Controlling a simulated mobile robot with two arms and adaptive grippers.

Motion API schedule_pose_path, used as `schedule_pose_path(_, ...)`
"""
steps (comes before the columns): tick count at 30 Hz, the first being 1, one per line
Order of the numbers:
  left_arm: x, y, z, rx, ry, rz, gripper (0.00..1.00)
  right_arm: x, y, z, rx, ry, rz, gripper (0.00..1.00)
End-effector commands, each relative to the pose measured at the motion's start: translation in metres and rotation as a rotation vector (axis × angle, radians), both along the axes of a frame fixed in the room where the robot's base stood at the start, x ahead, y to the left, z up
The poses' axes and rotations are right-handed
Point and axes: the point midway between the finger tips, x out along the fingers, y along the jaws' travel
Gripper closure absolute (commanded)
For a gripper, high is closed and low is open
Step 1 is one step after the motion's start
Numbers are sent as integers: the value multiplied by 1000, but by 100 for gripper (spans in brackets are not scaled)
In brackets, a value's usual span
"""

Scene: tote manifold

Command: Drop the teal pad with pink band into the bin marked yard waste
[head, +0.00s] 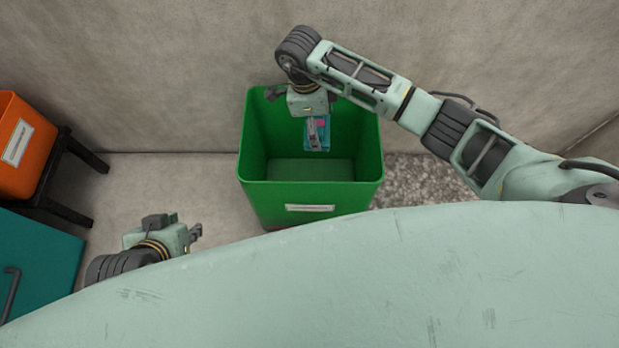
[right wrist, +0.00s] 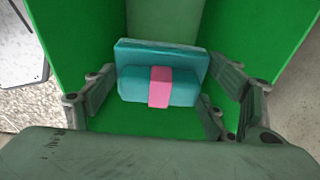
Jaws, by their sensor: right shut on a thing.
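The teal pad with pink band (head: 325,138) hangs inside the mouth of the green bin (head: 310,195), apart from its floor in the head view. My right gripper (head: 314,128) is over the bin and shut on the pad. In the right wrist view the pad (right wrist: 185,92) sits between the two fingers of the right gripper (right wrist: 158,98), its pink band facing the camera. The green bin walls (right wrist: 75,35) surround it. The bin's white front label is too small to read. My left gripper (head: 197,234) is low at the left, away from the bin; its opening is unclear.
An orange bin (head: 22,148) with a label stands on a dark stand (head: 62,190) at the left. A teal cabinet (head: 45,262) with a handle is below it. A concrete wall (head: 160,70) is behind. Bare floor lies left of the green bin, gravel (head: 420,178) to its right.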

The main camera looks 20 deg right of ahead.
Motion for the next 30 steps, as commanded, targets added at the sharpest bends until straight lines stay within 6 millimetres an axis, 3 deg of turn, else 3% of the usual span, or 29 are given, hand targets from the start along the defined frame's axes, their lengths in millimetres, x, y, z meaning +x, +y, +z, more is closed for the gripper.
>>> schedule_pose_path(11, 4, -1, 1, -4, -19, -1, 71, 0, 0, -1, 0, 0, 1, 47)
schedule_pose_path(12, 4, -1, 1, -4, -19, -1, 71, 0, 0, -1, 0, 0, 1, 20)
schedule_pose_path(19, 4, -1, 1, -4, -19, -1, 71, 0, 0, -1, 0, 0, 1, 1)
schedule_pose_path(30, 4, -1, 1, -4, -17, -1, 71, 0, 0, 0, 1, -1, 1, 1)
